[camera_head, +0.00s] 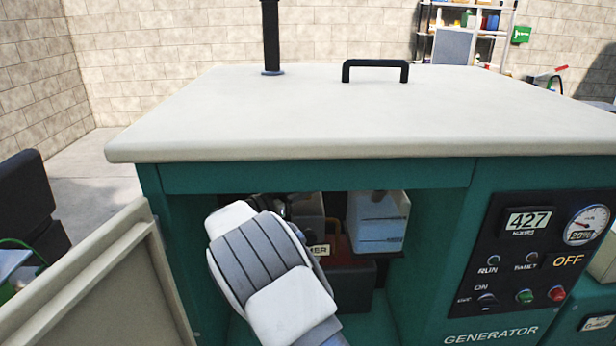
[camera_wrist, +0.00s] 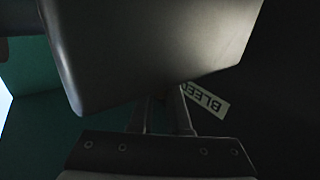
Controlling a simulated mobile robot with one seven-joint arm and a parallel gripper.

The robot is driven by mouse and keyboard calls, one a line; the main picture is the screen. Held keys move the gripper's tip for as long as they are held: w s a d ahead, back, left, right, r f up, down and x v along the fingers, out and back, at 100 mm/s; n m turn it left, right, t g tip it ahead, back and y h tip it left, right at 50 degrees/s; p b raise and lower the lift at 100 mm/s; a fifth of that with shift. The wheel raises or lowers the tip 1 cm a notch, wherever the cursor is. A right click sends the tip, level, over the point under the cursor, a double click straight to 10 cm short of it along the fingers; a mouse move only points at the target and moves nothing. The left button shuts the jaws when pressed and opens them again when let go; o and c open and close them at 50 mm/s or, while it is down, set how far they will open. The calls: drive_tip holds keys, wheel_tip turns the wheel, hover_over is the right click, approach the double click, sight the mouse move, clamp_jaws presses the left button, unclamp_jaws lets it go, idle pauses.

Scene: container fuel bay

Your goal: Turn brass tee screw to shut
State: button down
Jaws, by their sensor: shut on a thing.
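My gripper (camera_wrist: 164,100) shows in the wrist view, its two fingers reaching up behind a large dark grey block (camera_wrist: 150,45). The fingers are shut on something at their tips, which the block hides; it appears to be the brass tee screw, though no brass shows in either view. A white label reading BLEED (camera_wrist: 206,100) is tilted just right of the fingers. In the head view my arm reaches into the open bay of the green generator (camera_head: 490,180), and my wrist hides the gripper and the screw.
A pale lid (camera_head: 350,110) with a black handle (camera_head: 375,64) overhangs the bay. An open panel (camera_head: 100,275) stands at left. Inside the bay, right of my wrist, are a whitish translucent container (camera_head: 378,222) and a dark box (camera_head: 352,285). The control panel (camera_head: 525,255) is at right.

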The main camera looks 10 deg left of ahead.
drive_tip(key=shift+d+f+m+g+h+p, duration=0.1)
drive_tip(key=shift+m+g+h+p, duration=0.3)
drive_tip(key=shift+m+g+h, duration=1.3)
drive_tip(key=shift+g+h, duration=0.2)
drive_tip(key=c, duration=0.9)
unclamp_jaws()
drive_tip(key=shift+n+t+y, duration=0.7)
drive_tip(key=shift+t, duration=0.1)
drive_tip(key=shift+t, duration=0.3)
